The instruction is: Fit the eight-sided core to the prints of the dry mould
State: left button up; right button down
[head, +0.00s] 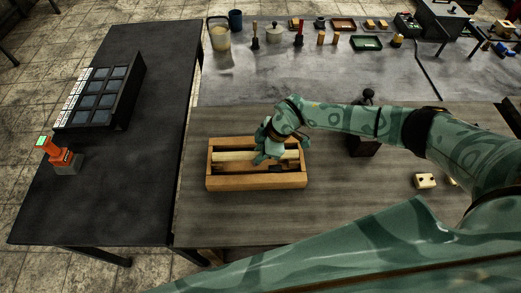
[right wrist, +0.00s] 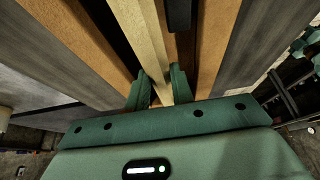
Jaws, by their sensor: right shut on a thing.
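A wooden mould box (head: 256,183) with a dark inside stands on the grey-brown table; its wooden walls also show in the right wrist view (right wrist: 88,52). A long pale bar (head: 232,156), which looks like the core, lies lengthwise along the box, and its flat faces show in the right wrist view (right wrist: 145,35). My right gripper (head: 267,157) is over the middle of the box, its fingers (right wrist: 160,88) shut on the bar from both sides. I cannot tell whether the bar touches the prints. My left gripper is out of view.
A dark block with a knob (head: 364,143) stands right of the box, behind my right arm. Small pale blocks (head: 425,181) lie farther right. A black compartment rack (head: 103,95) and an orange device (head: 58,154) are on the left table. Tools crowd the far bench. Table is clear before the box.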

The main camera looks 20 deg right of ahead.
jog(key=shift+f, duration=0.6)
jog(key=c, duration=1.1)
grip_release()
jog(key=p+v, duration=0.1)
jog(key=v, duration=1.5)
jog(key=shift+r+p, duration=0.2)
jog(key=shift+p, duration=0.1)
